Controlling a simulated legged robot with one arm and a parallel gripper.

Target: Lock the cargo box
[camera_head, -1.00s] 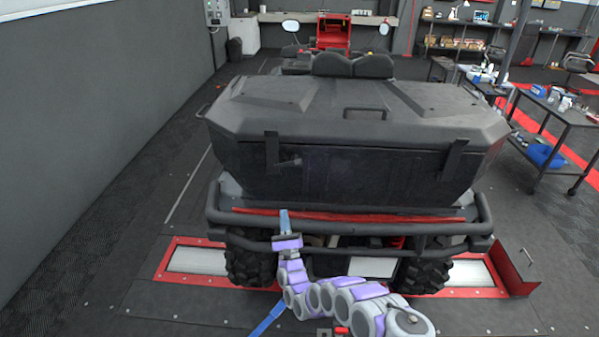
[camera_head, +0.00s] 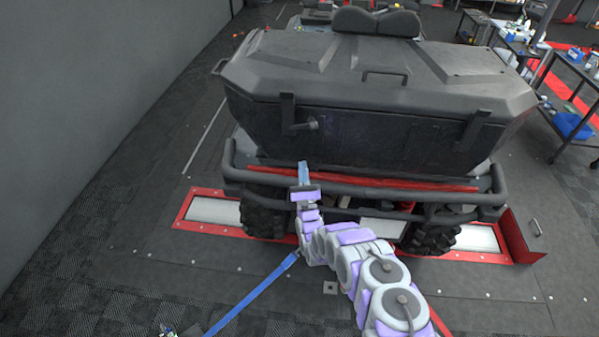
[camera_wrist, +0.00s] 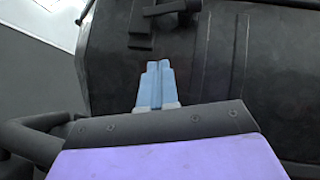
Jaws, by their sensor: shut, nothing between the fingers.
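The black cargo box (camera_head: 380,140) sits on the rear of the vehicle with its lid (camera_head: 350,65) down. A latch strap with a handle (camera_head: 303,125) is on the left of its front face, and another strap (camera_head: 470,130) is on the right. In the wrist view the left latch handle (camera_wrist: 165,9) shows at the top, ahead of the fingers. My gripper (camera_head: 303,168) is shut and empty, below the left latch and apart from it. Its blue fingertips also show closed together in the wrist view (camera_wrist: 155,72). Whether the latch is locked cannot be told.
A black tubular bumper (camera_head: 360,190) runs across the vehicle's rear, close to my gripper. A red-framed roller plate (camera_head: 215,209) lies on the floor at left. A blue strap (camera_head: 255,292) crosses the floor. A workbench (camera_head: 575,75) stands at right.

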